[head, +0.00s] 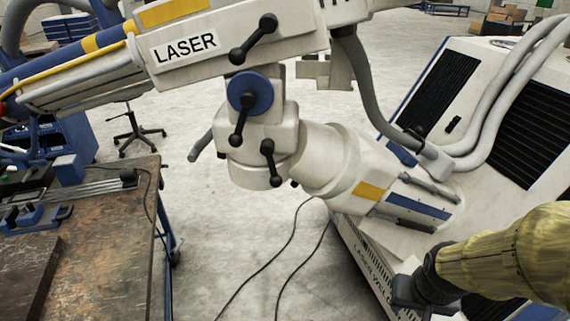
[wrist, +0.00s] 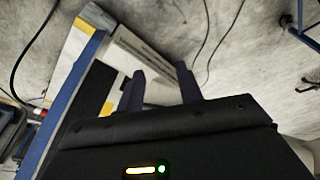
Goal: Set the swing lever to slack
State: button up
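The white laser arm carries several black levers with ball ends. One lever (head: 253,38) slants across the upper housing beside the LASER label. Another lever (head: 240,118) hangs down from the blue round hub (head: 249,91). A third lever (head: 269,160) sits on the lower joint block. No label shows which is the swing lever. My gripper (wrist: 160,69) has its two dark fingers apart with nothing between them. In the head view my gripper is low at the right, well away from the levers, and its fingertips are hard to make out. No lever is recognisable in the wrist view.
A white laser welder cabinet (head: 480,120) with black vents stands at the right, close to my arm. Thick grey hoses (head: 365,90) hang from the laser arm. A worn workbench (head: 100,240) is at the left. Black cables (head: 285,240) cross the open concrete floor.

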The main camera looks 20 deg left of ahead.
jog(key=w+a+r+n+t+y+b, duration=0.2)
jog(key=w+a+t+b, duration=0.15)
jog(key=a, duration=0.35)
jog(key=w+a+r+n+t+y+b, duration=0.2)
jog(key=w+a+r+n+t+b, duration=0.1)
jog(key=w+a+t, duration=0.3)
jog(key=s+a+r+n+t+y+b, duration=0.2)
jog(key=s+a+r+n+t+y, duration=0.1)
jog(key=a+r, duration=0.6)
jog(key=s+a+y, duration=0.1)
jog(key=a+y, duration=0.1)
jog(key=a, duration=0.1)
jog(key=shift+a+y+b, duration=0.15)
jog(key=shift+y+b, duration=0.15)
jog(key=shift+b, duration=0.1)
jog(key=shift+a+r+p, duration=0.1)
jog(key=shift+r+p, duration=0.05)
jog(key=shift+p, duration=0.15)
